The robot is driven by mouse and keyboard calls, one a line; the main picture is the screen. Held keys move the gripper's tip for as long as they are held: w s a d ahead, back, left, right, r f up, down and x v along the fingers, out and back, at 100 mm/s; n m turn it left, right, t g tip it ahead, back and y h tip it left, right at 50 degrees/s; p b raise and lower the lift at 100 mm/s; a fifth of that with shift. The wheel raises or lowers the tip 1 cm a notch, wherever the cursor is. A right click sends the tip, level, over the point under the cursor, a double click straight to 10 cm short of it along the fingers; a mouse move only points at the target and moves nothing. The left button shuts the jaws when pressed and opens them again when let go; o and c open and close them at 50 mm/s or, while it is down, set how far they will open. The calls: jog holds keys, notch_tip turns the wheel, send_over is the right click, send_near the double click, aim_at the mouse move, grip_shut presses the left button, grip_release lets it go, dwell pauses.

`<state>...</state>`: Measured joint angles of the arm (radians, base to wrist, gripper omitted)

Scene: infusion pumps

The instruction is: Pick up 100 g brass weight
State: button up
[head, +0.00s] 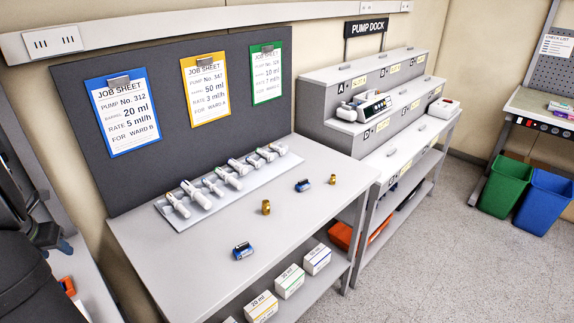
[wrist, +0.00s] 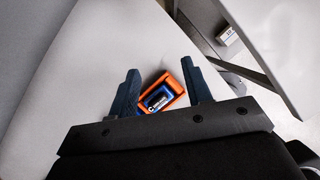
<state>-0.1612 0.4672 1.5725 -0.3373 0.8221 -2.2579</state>
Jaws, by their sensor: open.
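Two small brass weights stand on the grey bench in the head view: one near the middle (head: 266,207), one farther back to the right (head: 332,179). Their markings are too small to read, so I cannot tell which is 100 g. My gripper (wrist: 161,72) is open in the wrist view, with nothing between its fingertips. Below it lies an orange tray (wrist: 178,88) holding a blue-and-black item. In the head view my dark arm is at the left edge, well away from both weights. No brass weight shows in the wrist view.
A tray (head: 180,221) of several syringes runs along the back, below a dark board (head: 150,170) with three job sheets. A stepped pump dock (head: 345,75) stands right. The bench front is mostly clear.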

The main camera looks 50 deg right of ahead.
jog(key=w+d+r+m, duration=0.1)
jog(key=w+d+m, duration=0.1)
jog(key=d+m, duration=0.6)
jog(key=w+d+m, duration=0.2)
jog(key=d+m, duration=0.1)
jog(key=d, duration=0.9)
notch_tip(320, 180, up, 4)
jog(key=m+h, duration=0.3)
jog(key=m, duration=2.7)
send_over(333, 176)
jog(key=s+a, duration=0.5)
jog(key=a, duration=0.2)
jog(key=x, duration=1.6)
jog(key=shift+f, duration=0.5)
